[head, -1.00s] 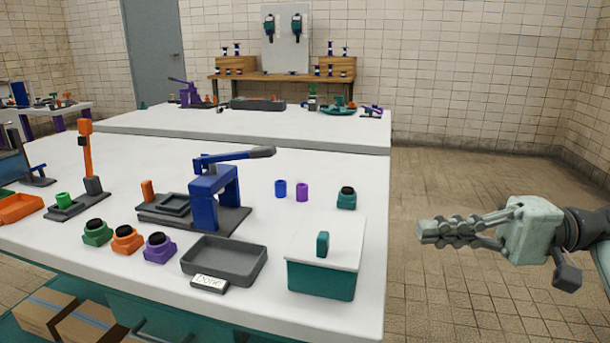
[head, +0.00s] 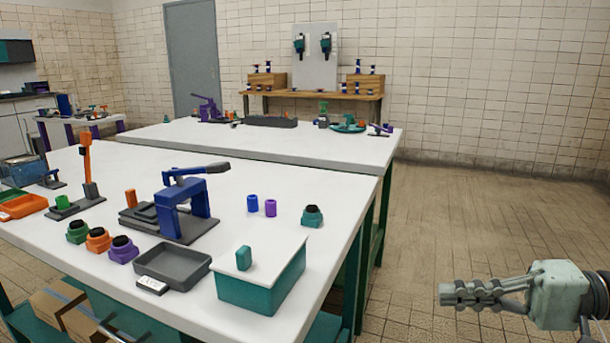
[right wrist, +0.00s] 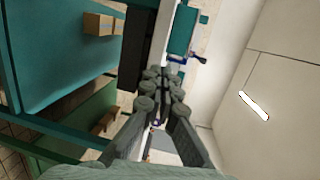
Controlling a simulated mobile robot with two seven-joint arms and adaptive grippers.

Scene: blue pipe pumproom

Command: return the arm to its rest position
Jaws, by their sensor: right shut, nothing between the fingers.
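My right gripper (head: 470,294) is at the lower right of the head view, off the right side of the near table and over the floor. Its fingers are together with nothing between them, pointing left. In the right wrist view the closed fingers (right wrist: 160,88) fill the middle, with part of the room tilted behind them. My left gripper is in neither view.
The near white table (head: 290,187) holds a blue press (head: 185,200), a grey tray (head: 172,266), a teal box with a white lid (head: 262,291) and several small coloured parts. A second table (head: 350,150) stands behind. The floor on the right (head: 480,220) is clear.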

